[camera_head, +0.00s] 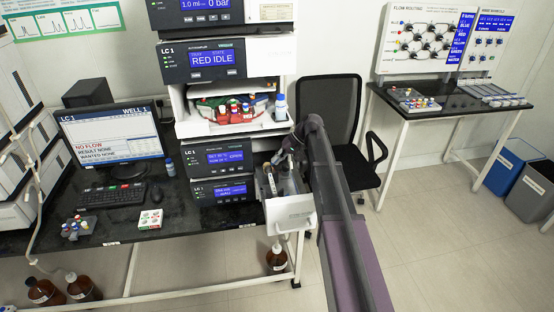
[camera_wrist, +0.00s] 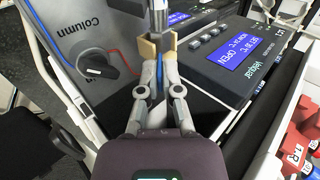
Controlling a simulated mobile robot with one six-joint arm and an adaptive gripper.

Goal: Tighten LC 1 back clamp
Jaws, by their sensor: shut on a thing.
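The LC 1 column unit (camera_head: 226,157) has its white-fronted drawer (camera_head: 289,213) pulled out; its display reads OPEN and also shows in the wrist view (camera_wrist: 232,57). My gripper (camera_head: 284,157) reaches over the drawer from the right. In the wrist view my gripper (camera_wrist: 159,47) has its tan fingertips closed on a slim metal-and-blue part (camera_wrist: 160,68). A grey metal cylinder (camera_wrist: 158,14) stands in line beyond the fingertips. A black clamp-like knob (camera_wrist: 97,65) sits left of the fingers, beside the "Column" lettering. I cannot tell which part is the back clamp.
A bottle tray (camera_head: 232,110) with red and blue caps stands above the column unit. A black chair (camera_head: 328,105) is behind my arm. The monitor (camera_head: 110,137) reads NO FLOW. Brown bottles (camera_head: 276,258) stand below the bench; open floor lies to the right.

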